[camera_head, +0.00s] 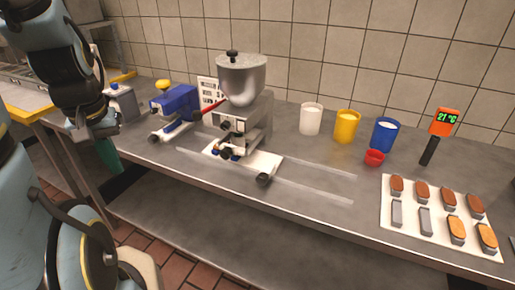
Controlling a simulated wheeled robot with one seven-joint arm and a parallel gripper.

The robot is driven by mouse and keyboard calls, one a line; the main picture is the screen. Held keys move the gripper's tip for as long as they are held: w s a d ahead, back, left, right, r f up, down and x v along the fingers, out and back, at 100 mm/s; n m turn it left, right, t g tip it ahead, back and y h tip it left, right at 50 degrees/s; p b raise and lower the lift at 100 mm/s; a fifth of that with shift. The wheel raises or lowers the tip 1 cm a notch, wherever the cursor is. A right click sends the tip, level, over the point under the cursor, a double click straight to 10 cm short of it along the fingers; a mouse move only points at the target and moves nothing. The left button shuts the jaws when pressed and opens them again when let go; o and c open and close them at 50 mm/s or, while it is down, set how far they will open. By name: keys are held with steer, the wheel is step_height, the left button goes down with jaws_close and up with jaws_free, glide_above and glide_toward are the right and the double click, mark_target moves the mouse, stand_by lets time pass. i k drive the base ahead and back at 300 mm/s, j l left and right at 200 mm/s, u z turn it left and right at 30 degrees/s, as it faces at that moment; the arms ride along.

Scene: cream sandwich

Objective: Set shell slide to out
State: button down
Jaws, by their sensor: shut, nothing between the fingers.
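A steel machine with a round hopper (242,80) stands on the counter. A white plate (268,163) lies at its base, with a dark round knob (263,180) at its front edge. This plate looks like the shell slide, but no label on it can be read. Clear rails (320,192) run along the counter beside it. My gripper (103,132) hangs at the left, in front of the counter's left end and well apart from the machine. Its fingers are small and dark here; it looks shut and empty.
A blue motor unit (175,100) with a dark-ended rod stands left of the machine.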

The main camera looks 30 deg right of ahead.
mark_target(268, 163)
steer(key=z, duration=0.9)
